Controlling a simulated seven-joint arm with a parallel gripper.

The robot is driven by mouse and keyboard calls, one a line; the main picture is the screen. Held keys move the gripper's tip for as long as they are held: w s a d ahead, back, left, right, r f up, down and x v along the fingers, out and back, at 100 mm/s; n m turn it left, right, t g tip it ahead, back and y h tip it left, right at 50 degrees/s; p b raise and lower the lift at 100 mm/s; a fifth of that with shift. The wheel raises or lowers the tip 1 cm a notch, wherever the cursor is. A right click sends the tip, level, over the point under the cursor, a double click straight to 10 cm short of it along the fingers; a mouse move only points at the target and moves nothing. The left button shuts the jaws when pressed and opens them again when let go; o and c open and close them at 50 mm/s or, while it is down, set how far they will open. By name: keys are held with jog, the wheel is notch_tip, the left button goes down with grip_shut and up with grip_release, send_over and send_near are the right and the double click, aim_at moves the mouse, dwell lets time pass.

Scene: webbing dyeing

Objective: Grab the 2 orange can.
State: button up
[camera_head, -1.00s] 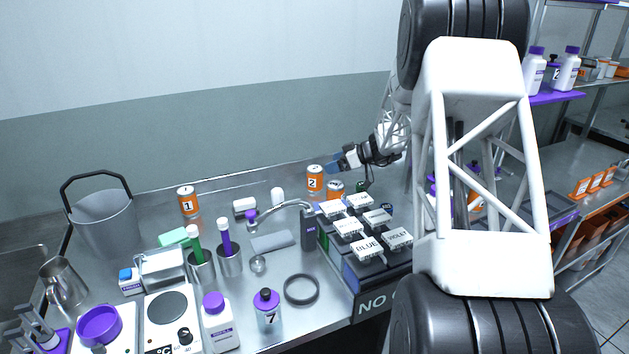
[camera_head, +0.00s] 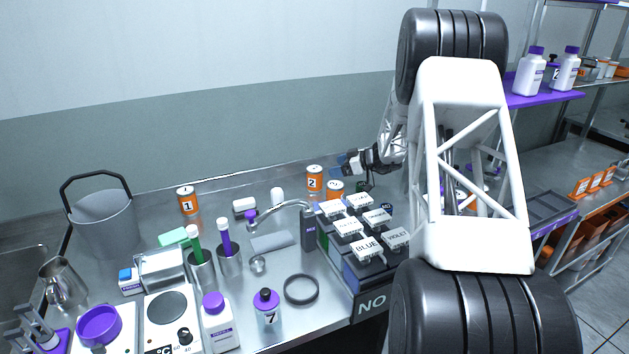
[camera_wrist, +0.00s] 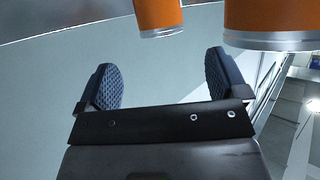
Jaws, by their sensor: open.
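The orange can marked 2 (camera_head: 314,179) stands upright at the back of the steel table in the head view. A second orange can (camera_head: 335,189) stands just in front and to its right. My gripper (camera_head: 338,166) is to the right of the 2 can, near its top height, and its exact gap to the can is hard to judge. In the wrist view my gripper (camera_wrist: 162,80) is open, with nothing between its dark ridged fingers. Two orange cans, one at the top middle (camera_wrist: 158,14) and one at the top right (camera_wrist: 272,20), lie beyond the fingertips; no number shows on them there.
Another orange can marked 1 (camera_head: 187,201) stands farther left. A rack of labelled blocks (camera_head: 367,247) and a curved grey tap-like arm (camera_head: 285,208) are in front of the cans. The wall (camera_head: 250,130) is close behind.

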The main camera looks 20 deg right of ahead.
aim_at(320, 169)
jog(key=shift+x, duration=2.5)
jog(key=shift+x, duration=2.55)
jog(key=c, duration=1.3)
jog(key=shift+r, duration=0.15)
jog(key=shift+r, duration=4.95)
